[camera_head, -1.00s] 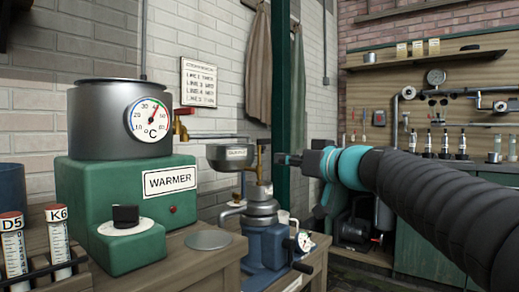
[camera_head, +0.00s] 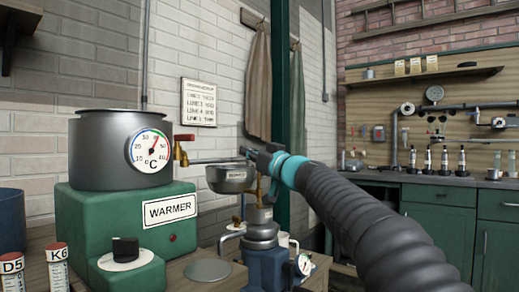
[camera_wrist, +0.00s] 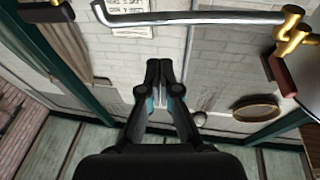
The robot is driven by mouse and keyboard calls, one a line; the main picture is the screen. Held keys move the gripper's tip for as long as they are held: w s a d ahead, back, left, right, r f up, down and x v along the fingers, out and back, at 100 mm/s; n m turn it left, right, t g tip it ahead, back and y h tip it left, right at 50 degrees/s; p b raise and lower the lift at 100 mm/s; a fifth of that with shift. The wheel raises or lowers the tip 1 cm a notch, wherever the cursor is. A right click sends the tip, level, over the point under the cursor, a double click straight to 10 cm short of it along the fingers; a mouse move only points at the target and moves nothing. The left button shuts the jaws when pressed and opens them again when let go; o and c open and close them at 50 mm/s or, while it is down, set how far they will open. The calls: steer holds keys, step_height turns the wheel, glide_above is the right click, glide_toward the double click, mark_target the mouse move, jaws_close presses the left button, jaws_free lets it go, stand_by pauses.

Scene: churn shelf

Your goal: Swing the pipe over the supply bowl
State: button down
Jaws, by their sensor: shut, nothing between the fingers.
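The thin metal pipe (camera_head: 207,160) runs right from a brass tap with a red handle (camera_head: 183,139). In the wrist view the pipe (camera_wrist: 190,18) crosses the top, from a brass fitting at right to a bent free end at left. My gripper (camera_head: 246,153) is shut and empty, above the bowl's right rim in the picture. In the wrist view its fingertips (camera_wrist: 165,66) are apart from the pipe.
A green warmer (camera_head: 125,225) with a steel pot (camera_head: 105,150) and dial stands at left. Tubes with red caps (camera_head: 58,262) are at lower left. A workbench (camera_head: 440,180) with bottles is at right.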

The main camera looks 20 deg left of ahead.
mark_target(241, 159)
steer(key=shift+w+a+f, duration=0.45)
steer(key=shift+a+f, duration=0.1)
steer(key=shift+a, duration=0.1)
steer(key=shift+w+a+f, duration=0.4)
steer(key=shift+a+f, duration=0.1)
steer(key=shift+a, duration=0.15)
steer(key=shift+w+p, duration=0.15)
steer(key=shift+p, duration=0.15)
